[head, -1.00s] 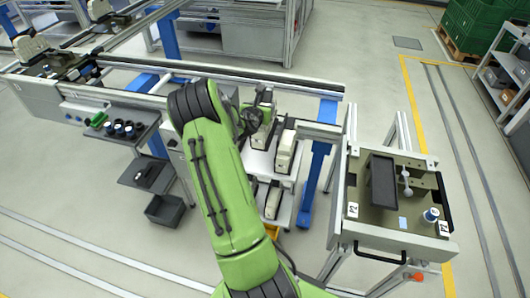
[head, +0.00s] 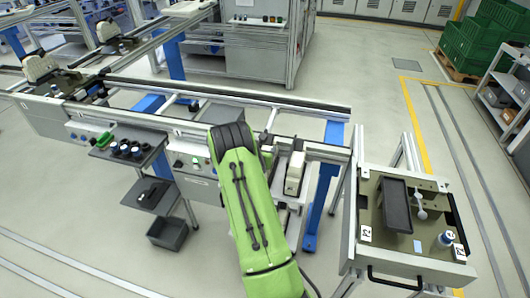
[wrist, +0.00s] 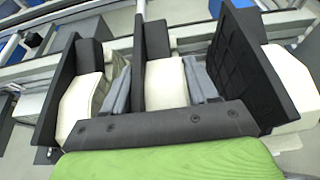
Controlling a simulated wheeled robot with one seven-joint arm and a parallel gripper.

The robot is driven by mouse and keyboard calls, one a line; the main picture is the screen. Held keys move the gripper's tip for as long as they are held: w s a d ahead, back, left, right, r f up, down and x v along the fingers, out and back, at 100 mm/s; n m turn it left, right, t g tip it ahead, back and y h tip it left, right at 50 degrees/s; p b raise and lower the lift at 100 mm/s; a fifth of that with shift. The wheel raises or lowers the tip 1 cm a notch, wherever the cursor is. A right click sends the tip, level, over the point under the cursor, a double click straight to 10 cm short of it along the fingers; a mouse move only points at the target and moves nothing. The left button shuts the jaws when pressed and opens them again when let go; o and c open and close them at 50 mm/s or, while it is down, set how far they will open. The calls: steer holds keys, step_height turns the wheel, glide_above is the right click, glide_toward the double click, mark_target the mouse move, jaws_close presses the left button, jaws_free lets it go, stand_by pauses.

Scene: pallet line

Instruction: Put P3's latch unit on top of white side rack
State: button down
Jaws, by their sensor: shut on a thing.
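My gripper (wrist: 158,64) shows in the wrist view, with a grey finger on each side of a white latch unit (wrist: 165,85) with a black upper part. It is shut on this unit. Whether the unit rests on something or hangs free, I cannot tell. Similar white-and-black units stand close on the left (wrist: 84,102) and right (wrist: 286,95). In the head view my arm hides the gripper and most of the white side rack (head: 297,203). One pale unit (head: 293,174) shows on the rack, just right of my arm.
A pallet (head: 421,258) with a dark tray (head: 396,206) and white labels sits on a stand at right. The conveyor rail (head: 235,98) runs behind my arm. A blue post (head: 320,205) stands right of the rack. A grey bin (head: 167,233) is on the floor at left.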

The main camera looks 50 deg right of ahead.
steer(key=shift+f, duration=0.1)
steer(key=shift+f, duration=0.15)
steer(key=shift+c, duration=1.5)
jaws_free()
